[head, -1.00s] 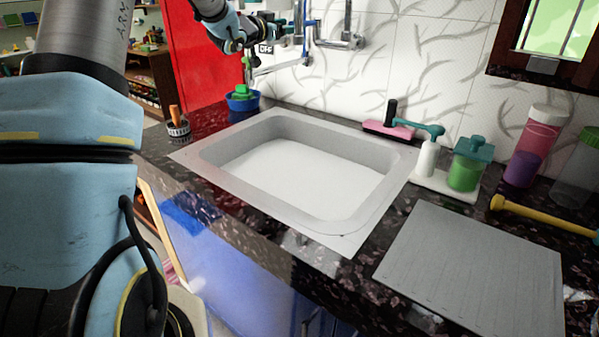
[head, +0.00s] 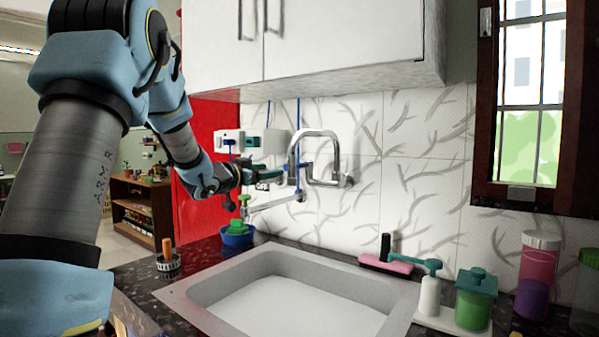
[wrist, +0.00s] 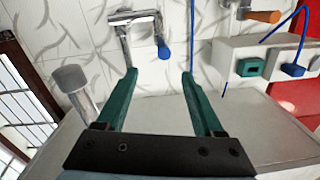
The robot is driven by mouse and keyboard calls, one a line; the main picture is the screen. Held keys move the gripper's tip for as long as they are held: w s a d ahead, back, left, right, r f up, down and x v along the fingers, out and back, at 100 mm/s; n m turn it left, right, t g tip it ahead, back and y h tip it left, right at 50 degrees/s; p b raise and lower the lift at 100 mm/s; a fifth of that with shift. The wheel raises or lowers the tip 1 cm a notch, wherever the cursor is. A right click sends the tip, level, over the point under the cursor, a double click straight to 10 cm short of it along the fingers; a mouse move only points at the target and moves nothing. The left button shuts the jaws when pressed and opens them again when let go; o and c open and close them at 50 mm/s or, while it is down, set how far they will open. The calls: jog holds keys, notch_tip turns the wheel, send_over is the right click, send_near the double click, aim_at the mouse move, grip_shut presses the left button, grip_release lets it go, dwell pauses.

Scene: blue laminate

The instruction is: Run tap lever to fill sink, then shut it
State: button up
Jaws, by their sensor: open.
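The chrome wall tap (head: 322,140) stands above the back of the sink, with a looped pipe and a blue-tipped part. The tap also shows in the wrist view (wrist: 128,17), where a blue tip (wrist: 163,51) hangs ahead of the fingers. My gripper (head: 276,176) is beside the tap on its left; its teal fingers (wrist: 158,74) are apart with nothing between them. I cannot tell whether a finger touches the tap. The grey sink (head: 220,272) lies below with a pale, even bottom. I see no stream, and cannot tell whether water is in it.
A white wall box (head: 262,140) is just behind my gripper. A blue bowl (head: 237,239) with green things stands at the sink's back left. A pink brush (head: 386,264) and soap bottles (head: 476,300) line the right. White cupboards (head: 330,35) hang above.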

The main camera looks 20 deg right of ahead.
dwell(0.8)
jog(key=s+a+f+n+y, duration=0.35)
jog(key=a+f+y, duration=0.25)
jog(key=a+f, duration=0.3)
jog(key=s+a+f+n+y, duration=0.3)
jog(key=a+f+n+y, duration=0.25)
jog(key=a, duration=0.55)
jog(key=s+a+f+n+g+y, duration=0.1)
jog(key=s+a+f+g, duration=0.1)
jog(key=s, duration=0.6)
jog(key=s+a+f+n+g+y, duration=0.1)
jog(key=s+a+f+g, duration=0.2)
jog(key=s, duration=0.5)
jog(key=s+a+f+n+g+y, duration=0.1)
jog(key=s+a+f+g, duration=0.2)
jog(key=s+f, duration=0.3)
jog(key=shift+s+a, duration=0.85)
jog(key=shift+s, duration=0.1)
